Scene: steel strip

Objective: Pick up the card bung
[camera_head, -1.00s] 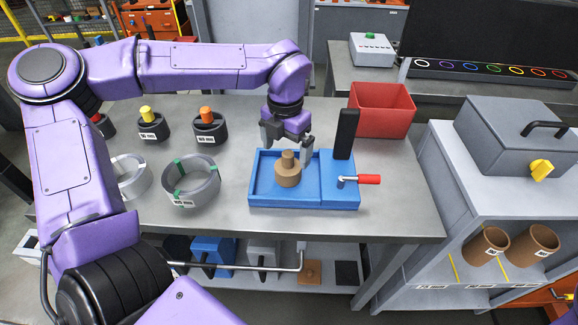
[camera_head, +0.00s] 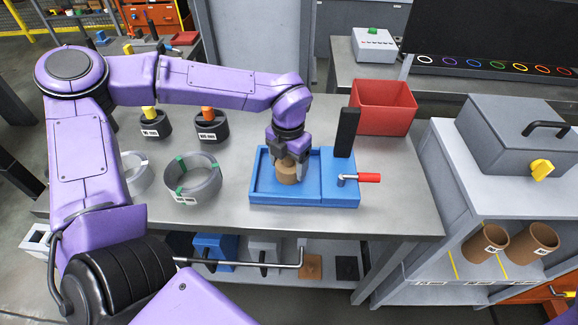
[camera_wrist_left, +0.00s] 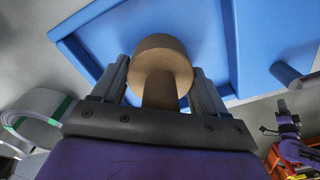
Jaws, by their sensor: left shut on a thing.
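The card bung (camera_head: 287,174) is a brown stepped cylinder, a wide base with a narrower knob on top. It stands upright in the left part of the blue tray (camera_head: 262,196) on the steel table. My left gripper (camera_head: 289,158) comes down on it from above and is shut on its knob, which the fingers partly hide. In the left wrist view the bung (camera_wrist_left: 161,65) sits between the two fingers, with blue tray surface behind it. I cannot tell whether its base touches the tray floor. My right gripper is not in view.
The blue fixture has an upright black plate (camera_head: 347,132) and a red-handled crank (camera_head: 368,178) at its right. A red bin (camera_head: 384,106) stands behind it. Grey strip coils (camera_head: 192,178) lie to the left. Brown card tubes (camera_head: 485,243) are on the right shelf.

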